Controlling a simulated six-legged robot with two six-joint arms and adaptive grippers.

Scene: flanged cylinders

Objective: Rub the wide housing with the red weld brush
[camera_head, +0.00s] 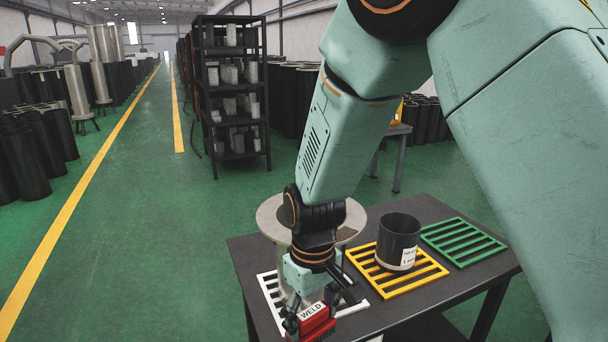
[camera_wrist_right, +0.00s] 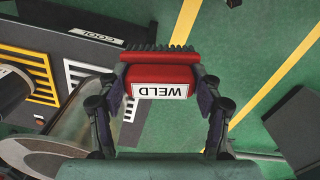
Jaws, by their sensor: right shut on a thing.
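The red weld brush (camera_head: 318,321) has a white label reading WELD. My right gripper (camera_head: 308,318) is shut on it, low at the front of the table. In the wrist view the brush (camera_wrist_right: 160,80) sits between both fingers, its dark bristles turned to the top of the picture. A wide, silver flanged cylinder (camera_head: 271,220), seemingly the wide housing, stands at the white rack, partly hidden behind my right wrist. Its metal rim (camera_wrist_right: 72,130) shows at lower left in the wrist view, beside the gripper. I see no clear contact between bristles and housing. My left gripper is not in view.
A black cylinder (camera_head: 399,236) with a white label stands on the yellow rack (camera_head: 431,270). The green rack (camera_head: 462,241) is empty. The white rack (camera_head: 268,287) is partly covered. A label reading COOL (camera_wrist_right: 95,37) shows in the wrist view. Open green floor lies left of the table.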

